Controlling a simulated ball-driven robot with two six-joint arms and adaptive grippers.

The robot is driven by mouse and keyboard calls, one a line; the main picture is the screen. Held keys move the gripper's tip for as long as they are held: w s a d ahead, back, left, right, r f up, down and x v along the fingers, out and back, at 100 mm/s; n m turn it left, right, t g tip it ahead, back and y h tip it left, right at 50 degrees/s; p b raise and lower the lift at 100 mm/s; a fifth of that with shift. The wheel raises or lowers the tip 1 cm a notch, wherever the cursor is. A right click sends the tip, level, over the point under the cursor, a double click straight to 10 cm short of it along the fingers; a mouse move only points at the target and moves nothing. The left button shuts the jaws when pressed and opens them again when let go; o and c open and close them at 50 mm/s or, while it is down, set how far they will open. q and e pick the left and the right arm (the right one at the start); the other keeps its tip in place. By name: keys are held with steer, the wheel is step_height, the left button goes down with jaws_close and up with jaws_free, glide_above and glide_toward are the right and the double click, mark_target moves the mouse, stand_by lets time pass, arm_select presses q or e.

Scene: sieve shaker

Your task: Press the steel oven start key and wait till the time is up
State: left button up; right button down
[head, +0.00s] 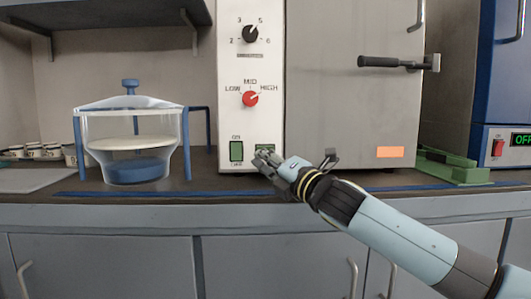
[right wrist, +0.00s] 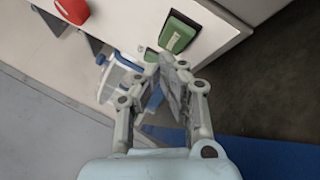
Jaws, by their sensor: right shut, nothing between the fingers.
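The steel oven has a white control panel (head: 227,60) and a grey door (head: 345,110). Low on the panel are a green ON/OFF switch (head: 236,151) and, to its right, a second green key (head: 265,148), partly hidden by my right gripper (head: 262,158). The right gripper is shut and empty, its fingertips at the lower part of this key; contact cannot be told. In the right wrist view, the larger green key (right wrist: 178,34) lies just beyond the closed fingertips (right wrist: 165,66). My left gripper is out of view.
A glass desiccator (head: 130,145) stands left of the oven. The door handle (head: 395,62) juts out at the upper right. A green rack (head: 455,168) and a blue oven (head: 502,90) with a display reading OFF stand to the right. The bench front is mostly clear.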

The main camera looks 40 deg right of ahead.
steer(key=shift+s+a+f+b, duration=0.15)
steer(key=shift+s+a+b, duration=0.2)
steer(key=shift+s, duration=0.1)
steer(key=shift+s+a, duration=0.35)
steer(key=shift+s, duration=0.2)
steer(key=shift+s+a, duration=0.3)
steer(key=shift+s, duration=0.25)
steer(key=shift+s+a+b, duration=0.3)
steer(key=shift+s+a, duration=0.05)
steer(key=shift+s, duration=0.25)
